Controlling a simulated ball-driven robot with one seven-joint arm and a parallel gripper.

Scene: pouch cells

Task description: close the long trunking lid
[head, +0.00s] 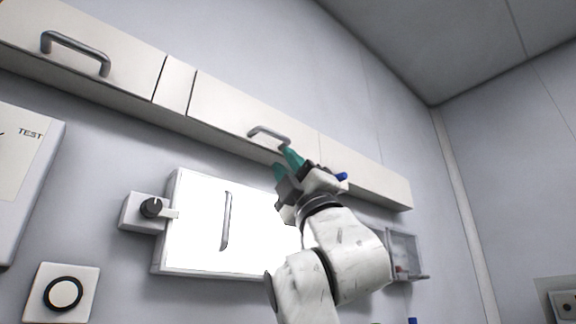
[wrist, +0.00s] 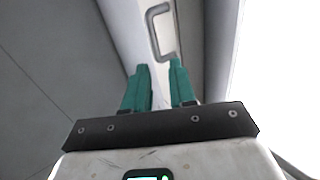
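The pale trunking (head: 370,183) runs along the wall, sloping down to the right in the head view. One lid section (head: 225,103) near my gripper carries a grey bar handle (head: 268,132). Another section (head: 115,50) at upper left has a similar handle (head: 75,50). I cannot tell which lid is the long one, or whether either is fully shut. My gripper (head: 287,160) has teal fingers and is just below and right of the nearer handle. In the wrist view the fingers (wrist: 160,75) are apart and empty, with the handle (wrist: 153,35) beyond their tips.
Below the trunking is a bright white panel (head: 195,235) with a handle, beside a box with a black knob (head: 150,208). A round-button plate (head: 63,293) and a TEST cabinet (head: 25,175) are at left. A small clear holder (head: 405,245) is right of my arm.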

